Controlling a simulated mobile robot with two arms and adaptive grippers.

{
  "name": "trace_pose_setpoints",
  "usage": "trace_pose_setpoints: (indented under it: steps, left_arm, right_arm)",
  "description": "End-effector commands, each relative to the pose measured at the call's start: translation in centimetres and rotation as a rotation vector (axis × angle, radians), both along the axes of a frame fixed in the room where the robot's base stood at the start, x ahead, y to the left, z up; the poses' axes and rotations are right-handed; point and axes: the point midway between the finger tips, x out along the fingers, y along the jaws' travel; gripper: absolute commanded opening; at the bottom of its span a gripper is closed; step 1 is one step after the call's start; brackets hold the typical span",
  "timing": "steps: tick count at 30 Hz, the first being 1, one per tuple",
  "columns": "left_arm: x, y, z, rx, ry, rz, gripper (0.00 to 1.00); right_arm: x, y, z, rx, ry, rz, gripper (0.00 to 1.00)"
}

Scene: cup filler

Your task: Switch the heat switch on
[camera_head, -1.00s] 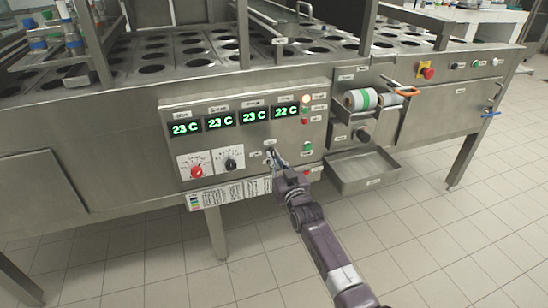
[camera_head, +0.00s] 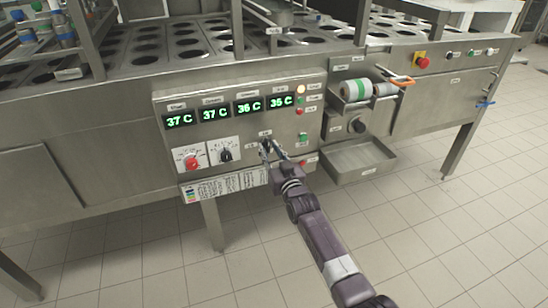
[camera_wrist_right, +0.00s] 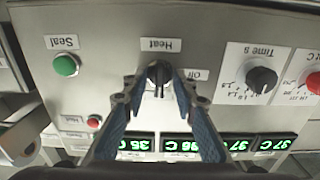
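The heat switch (camera_wrist_right: 158,73) is a black knob under the label "Heat" in the right wrist view, which shows the panel upside down. An "Off" label is beside it. My right gripper (camera_wrist_right: 156,95) has its two blue-lined fingers spread on either side of the knob, with visible gaps. In the head view, my right gripper (camera_head: 273,149) is at the lower right part of the control panel (camera_head: 236,133) and partly hides the switch. The green displays (camera_head: 214,114) read about 37, 37, 36 and 35 C. My left gripper is not in view.
A red knob (camera_head: 192,162) and a black time knob (camera_head: 226,155) are left of the gripper. A green seal button (camera_wrist_right: 66,65) and a small red button (camera_wrist_right: 94,122) are close by. A metal tray (camera_head: 358,160) sticks out at the right.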

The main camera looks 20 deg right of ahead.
Motion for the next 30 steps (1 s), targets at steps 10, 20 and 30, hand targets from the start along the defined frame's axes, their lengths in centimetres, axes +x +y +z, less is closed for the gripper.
trace_pose_setpoints:
  steps: [10, 20, 30]
  left_arm:
    - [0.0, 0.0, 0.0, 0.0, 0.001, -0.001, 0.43]
    - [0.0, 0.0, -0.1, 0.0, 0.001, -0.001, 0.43]
    - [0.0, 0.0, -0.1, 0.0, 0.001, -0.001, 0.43]
  right_arm:
    - [-4.7, -0.2, -0.2, -0.001, 0.003, -0.001, 0.26]
    - [-10.2, -0.4, -0.2, 0.0, 0.003, -0.001, 0.26]
    - [-11.8, -0.4, -0.1, 0.001, 0.002, 0.0, 0.26]
